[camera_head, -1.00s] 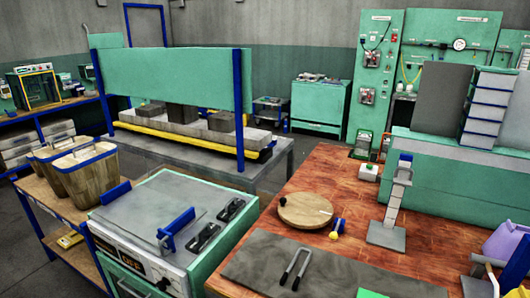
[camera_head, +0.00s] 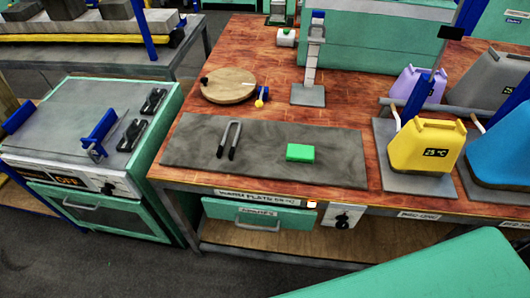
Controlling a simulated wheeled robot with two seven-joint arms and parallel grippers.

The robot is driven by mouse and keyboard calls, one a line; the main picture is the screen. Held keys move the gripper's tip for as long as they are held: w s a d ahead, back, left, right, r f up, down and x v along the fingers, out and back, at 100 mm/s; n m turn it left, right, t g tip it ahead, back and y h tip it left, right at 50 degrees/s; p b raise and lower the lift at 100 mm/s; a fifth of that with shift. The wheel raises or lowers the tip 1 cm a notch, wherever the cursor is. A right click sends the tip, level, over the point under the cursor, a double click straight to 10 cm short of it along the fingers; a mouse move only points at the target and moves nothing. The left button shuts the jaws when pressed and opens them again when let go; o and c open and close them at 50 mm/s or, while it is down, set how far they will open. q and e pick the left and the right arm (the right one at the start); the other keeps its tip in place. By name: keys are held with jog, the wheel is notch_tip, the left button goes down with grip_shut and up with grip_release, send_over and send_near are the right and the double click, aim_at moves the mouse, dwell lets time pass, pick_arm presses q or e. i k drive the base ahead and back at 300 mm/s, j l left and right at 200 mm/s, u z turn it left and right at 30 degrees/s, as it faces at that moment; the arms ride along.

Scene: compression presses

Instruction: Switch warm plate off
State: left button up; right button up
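The warm plate (camera_head: 265,137) is a flat dark grey slab on the red-brown wooden bench. A label (camera_head: 257,197) on the bench's front edge below it reads "WARM PLATE" with small characters I cannot read surely. To the right of the label a small orange-white light (camera_head: 312,204) glows. Just below and right of it is a pale panel (camera_head: 342,216) with a dark knob; its setting is too small to tell. A green block (camera_head: 300,152) and a dark U-shaped tool (camera_head: 229,140) lie on the plate. Neither of my grippers is in view.
Below the plate is a green drawer (camera_head: 258,216). A round wooden board (camera_head: 229,85) and a metal stand (camera_head: 308,95) are behind it. A yellow jug (camera_head: 427,145) stands to the right.

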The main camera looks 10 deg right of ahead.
aim_at(342, 224)
jog(key=l+z, duration=0.2)
jog(key=z, duration=1.05)
jog(key=k+l, duration=0.05)
